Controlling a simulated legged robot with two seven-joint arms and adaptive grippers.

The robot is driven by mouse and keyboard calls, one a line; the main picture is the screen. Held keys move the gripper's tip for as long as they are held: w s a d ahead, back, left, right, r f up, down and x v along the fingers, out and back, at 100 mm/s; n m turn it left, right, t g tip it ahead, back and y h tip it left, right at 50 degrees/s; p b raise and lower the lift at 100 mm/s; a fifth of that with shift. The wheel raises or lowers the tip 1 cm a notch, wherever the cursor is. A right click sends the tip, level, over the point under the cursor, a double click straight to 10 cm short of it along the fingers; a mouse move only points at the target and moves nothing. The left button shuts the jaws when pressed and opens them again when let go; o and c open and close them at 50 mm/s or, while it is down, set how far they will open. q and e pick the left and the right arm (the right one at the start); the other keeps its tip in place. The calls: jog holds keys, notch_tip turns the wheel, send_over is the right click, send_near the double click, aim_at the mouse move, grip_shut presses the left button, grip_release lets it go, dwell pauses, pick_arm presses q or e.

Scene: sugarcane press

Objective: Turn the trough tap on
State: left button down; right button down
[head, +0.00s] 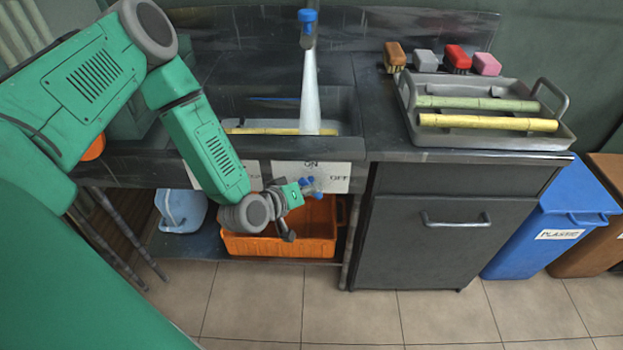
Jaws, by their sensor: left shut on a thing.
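A blue tap handle (308,184) sits on the trough front, at the label plate (335,178) marked ON and OFF. My left gripper (297,190) is at the handle and shut on it; the fingers are small and partly hidden. White water (310,95) runs from the blue-topped spout (307,30) into the trough (345,105). A sugarcane piece (265,131) lies in the trough. My right gripper is not in view.
A grey tray (565,135) with two cane pieces stands on the right counter, with brushes and sponges behind it. An orange crate (265,246) sits on the shelf below my left gripper. A dark cabinet (440,255) and blue bin (560,215) stand right.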

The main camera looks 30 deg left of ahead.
pick_arm(q)
jog(key=shift+s+f+m+g+y+p, duration=0.15)
jog(key=shift+m+g+y+p, duration=0.15)
jog(key=shift+p, duration=0.25)
jog(key=c, duration=1.4)
grip_release()
jog(key=shift+s+r, duration=0.15)
jog(key=shift+r, duration=0.05)
jog(key=v, duration=1.1)
jog(key=shift+s+a, duration=0.1)
jog(key=shift+s, duration=0.05)
